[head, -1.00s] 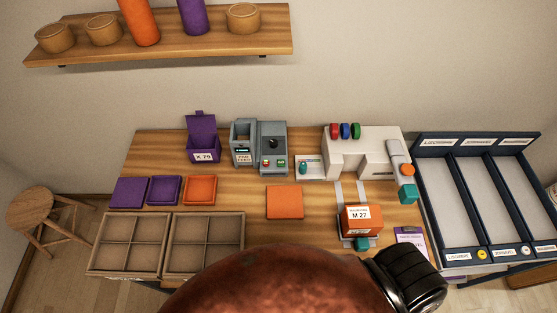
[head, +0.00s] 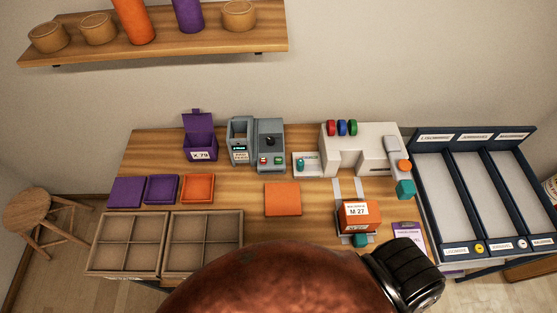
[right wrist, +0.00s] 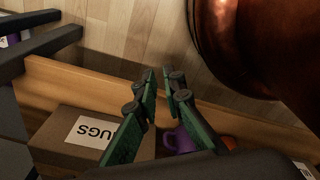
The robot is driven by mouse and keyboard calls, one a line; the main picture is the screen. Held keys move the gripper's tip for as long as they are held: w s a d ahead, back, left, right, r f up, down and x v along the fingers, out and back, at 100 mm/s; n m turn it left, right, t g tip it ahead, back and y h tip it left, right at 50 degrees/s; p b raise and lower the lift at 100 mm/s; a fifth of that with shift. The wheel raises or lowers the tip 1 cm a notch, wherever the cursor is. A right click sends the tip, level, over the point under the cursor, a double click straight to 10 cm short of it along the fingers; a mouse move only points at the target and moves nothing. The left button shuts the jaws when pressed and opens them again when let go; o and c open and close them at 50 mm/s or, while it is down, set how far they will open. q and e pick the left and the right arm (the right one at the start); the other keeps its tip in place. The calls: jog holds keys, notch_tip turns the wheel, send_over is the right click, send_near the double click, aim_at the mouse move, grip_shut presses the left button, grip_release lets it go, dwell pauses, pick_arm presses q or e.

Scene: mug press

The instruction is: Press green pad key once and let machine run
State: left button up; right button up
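The grey machine (head: 268,140) labelled as a pad feed stands at the back of the wooden table in the head view. A small green key (head: 278,160) sits on its front, right of a red key (head: 264,160). Both keys are uncovered and no gripper is near them. My right gripper (right wrist: 160,76) shows in the right wrist view, with a narrow gap between its fingertips and nothing in it. It is over the floor and a wooden edge, away from the machine. My left gripper is in neither view.
A white press (head: 362,150) stands right of the machine, with an orange box (head: 359,212) in front. An orange pad (head: 282,198) lies mid-table. A purple bin (head: 199,145) stands left. The right wrist view shows a cardboard box (right wrist: 65,140) and a purple mug (right wrist: 180,141).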

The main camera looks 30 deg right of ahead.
grip_shut()
dwell(0.9)
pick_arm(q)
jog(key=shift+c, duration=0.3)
